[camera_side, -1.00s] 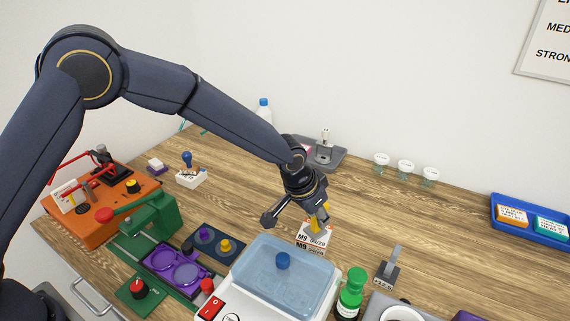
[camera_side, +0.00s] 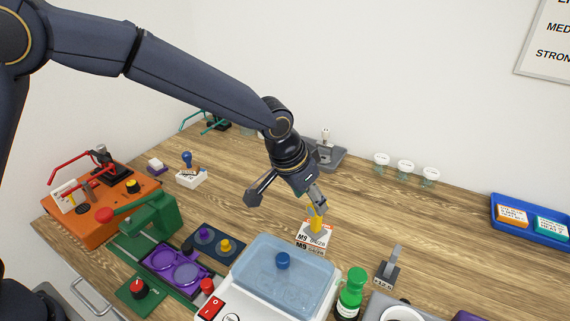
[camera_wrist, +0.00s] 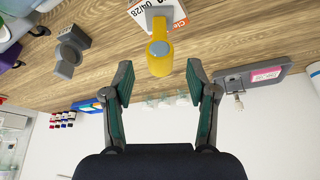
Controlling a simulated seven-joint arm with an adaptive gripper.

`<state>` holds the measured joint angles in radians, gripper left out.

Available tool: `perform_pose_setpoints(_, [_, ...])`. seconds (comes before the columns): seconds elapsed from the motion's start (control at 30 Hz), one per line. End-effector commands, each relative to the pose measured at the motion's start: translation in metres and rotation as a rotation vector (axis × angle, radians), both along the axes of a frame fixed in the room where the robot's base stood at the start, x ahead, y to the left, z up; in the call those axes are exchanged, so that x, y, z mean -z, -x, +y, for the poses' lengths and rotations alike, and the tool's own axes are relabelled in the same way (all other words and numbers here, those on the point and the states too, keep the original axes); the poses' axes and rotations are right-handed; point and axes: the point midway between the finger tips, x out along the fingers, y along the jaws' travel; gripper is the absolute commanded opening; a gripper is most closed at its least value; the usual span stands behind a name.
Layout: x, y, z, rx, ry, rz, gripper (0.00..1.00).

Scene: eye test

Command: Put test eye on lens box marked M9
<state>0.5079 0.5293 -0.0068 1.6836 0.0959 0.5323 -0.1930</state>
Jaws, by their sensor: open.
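The lens box marked M9 (camera_side: 313,241) is a white and orange box on the wooden bench in the side view. A yellow piece with a grey-blue round end (camera_wrist: 160,58), which looks like the test eye, stands on the box on a grey foot; its yellow part also shows in the side view (camera_side: 316,223). The box top also shows in the wrist view (camera_wrist: 178,12). My gripper (camera_side: 286,207) is open, above and behind the box. In the wrist view, the yellow piece is beyond my open, empty fingertips (camera_wrist: 159,78), apart from them.
A white machine with a clear blue lid (camera_side: 285,277) stands in front of the box. A green bottle (camera_side: 351,293) and a grey labelled stand (camera_side: 387,270) are to its right. A grey tray (camera_side: 325,155) and several small cups (camera_side: 405,167) are behind.

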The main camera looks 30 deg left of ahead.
Motion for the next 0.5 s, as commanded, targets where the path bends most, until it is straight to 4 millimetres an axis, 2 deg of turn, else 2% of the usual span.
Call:
perform_pose_setpoints(0.1, [-0.022,0.008,0.003,0.000,0.002,-0.002,0.58])
perform_pose_setpoints(0.27, [-0.038,0.015,0.007,-0.001,0.000,0.000,0.58])
perform_pose_setpoints(0.33, [-0.047,0.018,0.014,-0.009,0.001,-0.003,0.58])
perform_pose_setpoints(0.43, [-0.071,0.028,0.043,-0.043,0.003,-0.014,0.58])
perform_pose_setpoints(0.5, [-0.094,0.045,0.076,-0.084,0.006,-0.026,0.58])
